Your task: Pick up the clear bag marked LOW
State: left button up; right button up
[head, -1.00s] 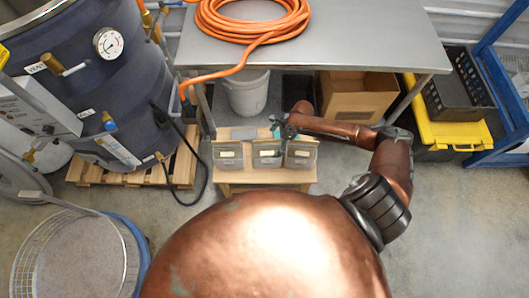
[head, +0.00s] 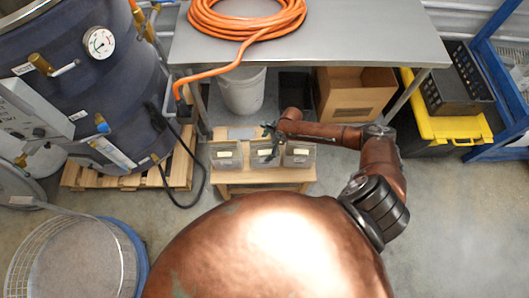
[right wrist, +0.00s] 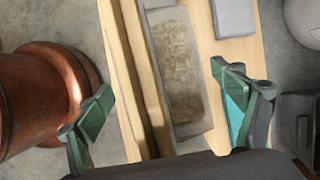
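Three clear bags with pale labels stand in a row on a small wooden stand: a left bag (head: 226,156), a middle bag (head: 262,156) and a right bag (head: 299,155). The labels are too small to read, so I cannot tell which is marked LOW. My right gripper (head: 270,141) is over the middle bag and hides part of its top. In the right wrist view the gripper (right wrist: 162,82) is open and empty, its green-tipped fingers wide apart, with one bag of grey-brown material (right wrist: 178,62) seen between them. My left gripper is not in view.
The wooden stand (head: 262,176) is in front of a steel table (head: 350,35) bearing an orange hose (head: 245,15). A grey pad (head: 241,132) lies behind the bags. Under the table are a white bucket (head: 243,92) and a cardboard box (head: 352,98). A blue vessel (head: 120,90) stands left.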

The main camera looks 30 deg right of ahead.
jog(key=c, duration=1.9)
jog(key=shift+w+r, duration=0.1)
jog(key=shift+c, duration=0.2)
